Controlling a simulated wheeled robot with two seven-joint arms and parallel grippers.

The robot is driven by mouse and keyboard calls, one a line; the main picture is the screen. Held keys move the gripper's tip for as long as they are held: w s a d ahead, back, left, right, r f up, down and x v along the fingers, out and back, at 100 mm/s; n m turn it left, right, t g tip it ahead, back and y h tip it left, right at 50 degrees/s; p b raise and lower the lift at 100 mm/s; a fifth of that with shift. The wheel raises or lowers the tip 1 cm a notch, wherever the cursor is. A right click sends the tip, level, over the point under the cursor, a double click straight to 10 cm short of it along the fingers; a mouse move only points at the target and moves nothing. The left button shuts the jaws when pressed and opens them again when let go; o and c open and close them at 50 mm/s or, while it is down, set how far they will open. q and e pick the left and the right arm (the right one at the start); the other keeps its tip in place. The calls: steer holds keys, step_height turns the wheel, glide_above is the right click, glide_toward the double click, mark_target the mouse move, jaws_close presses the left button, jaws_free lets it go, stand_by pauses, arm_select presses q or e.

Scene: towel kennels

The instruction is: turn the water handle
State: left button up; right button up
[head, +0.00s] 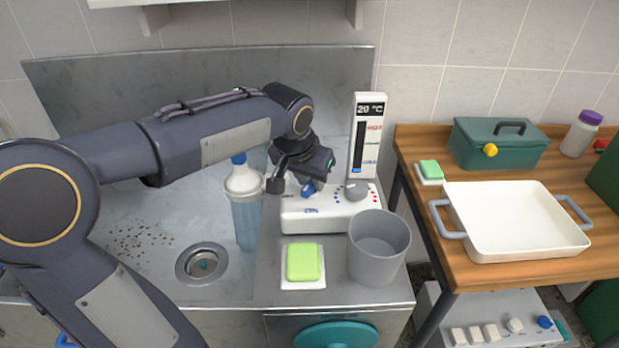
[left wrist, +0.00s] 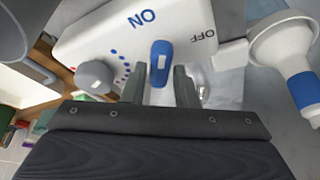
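The white water unit (head: 325,212) stands on the metal counter, with a blue handle (head: 309,189) on its front, partly hidden by my gripper. In the left wrist view the blue handle (left wrist: 161,62) lies between the words ON and OFF. A grey round knob (head: 356,189) with red and blue dots sits to its right; it also shows in the left wrist view (left wrist: 95,77). My left gripper (left wrist: 162,88) is open, its two fingers apart with the handle's lower end between or just beyond their tips; contact is unclear. My right gripper is not in view.
A panel (head: 367,135) behind the unit reads 20 °C. A shower-like bottle (head: 246,205) stands left of the gripper. A grey bucket (head: 378,250) and a green sponge (head: 303,262) stand in front. A drain (head: 202,263) is at left, a wooden table (head: 470,270) at right.

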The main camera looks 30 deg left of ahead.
arm_select(q)
steer(key=shift+o, duration=1.4)
steer(key=shift+r, duration=0.1)
steer(key=v, duration=0.7)
steer(key=shift+r+p, duration=0.3)
steer(key=shift+p, duration=0.1)
steer(key=shift+o, duration=0.5)
steer(key=shift+s, duration=0.15)
